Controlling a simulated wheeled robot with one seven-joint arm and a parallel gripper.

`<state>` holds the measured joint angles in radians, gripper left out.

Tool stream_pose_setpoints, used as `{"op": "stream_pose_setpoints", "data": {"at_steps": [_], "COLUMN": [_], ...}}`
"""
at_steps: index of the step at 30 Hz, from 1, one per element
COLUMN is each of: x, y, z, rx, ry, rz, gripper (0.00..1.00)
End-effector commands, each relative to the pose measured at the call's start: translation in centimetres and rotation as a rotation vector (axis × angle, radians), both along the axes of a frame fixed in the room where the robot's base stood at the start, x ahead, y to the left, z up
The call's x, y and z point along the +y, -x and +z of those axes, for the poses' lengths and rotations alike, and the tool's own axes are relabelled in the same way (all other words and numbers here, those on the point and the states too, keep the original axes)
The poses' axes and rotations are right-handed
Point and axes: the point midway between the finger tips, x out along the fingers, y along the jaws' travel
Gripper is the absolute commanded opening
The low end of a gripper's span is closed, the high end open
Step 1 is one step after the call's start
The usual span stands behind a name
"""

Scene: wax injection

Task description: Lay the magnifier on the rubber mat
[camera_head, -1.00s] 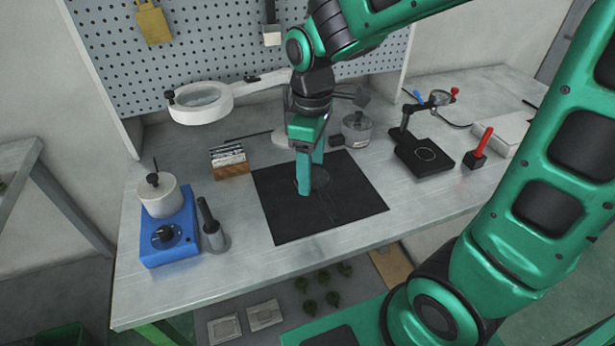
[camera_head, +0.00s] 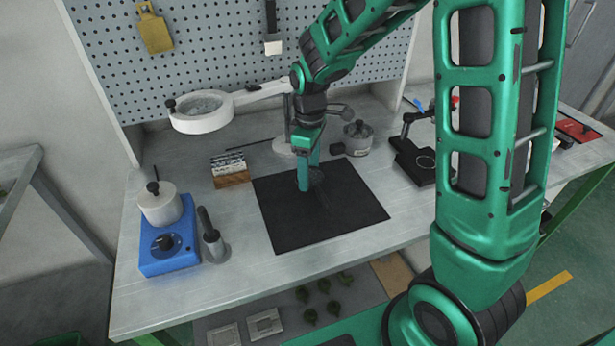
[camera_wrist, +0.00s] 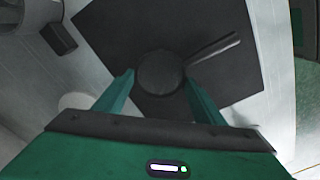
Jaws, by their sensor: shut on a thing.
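The magnifier (camera_wrist: 160,73), with a dark round head and a thin straight handle, is between the two fingers of my gripper (camera_wrist: 159,88) in the wrist view. Its handle points up and right. My gripper is shut on the head. The black rubber mat (camera_head: 345,211) lies flat on the bench, and my gripper (camera_head: 309,178) points down over its far middle part. In the head view the magnifier is dark against the mat and partly hidden by the fingers. I cannot tell whether it touches the mat.
A blue heater with a white pot (camera_head: 160,206) and a dark tool in a holder (camera_head: 211,240) stand left of the mat. A small wooden rack (camera_head: 232,180) is behind left. A white ring lamp (camera_head: 201,121) hangs above. A grey pot (camera_head: 358,138) stands behind right. The mat's front is clear.

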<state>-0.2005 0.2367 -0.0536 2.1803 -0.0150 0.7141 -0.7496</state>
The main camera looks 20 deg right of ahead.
Motion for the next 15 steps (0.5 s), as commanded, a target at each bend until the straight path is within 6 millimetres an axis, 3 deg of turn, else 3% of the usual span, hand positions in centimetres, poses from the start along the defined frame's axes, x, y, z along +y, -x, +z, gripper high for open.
{"op": "stream_pose_setpoints", "data": {"at_steps": [6,15], "x": [0.0,0.0], "y": [0.1,0.1], "z": [-2.7,-2.9], "rx": [0.003,0.001], "ry": [0.000,0.000], "rz": [0.000,0.000], "gripper": [0.39,0.39]}}
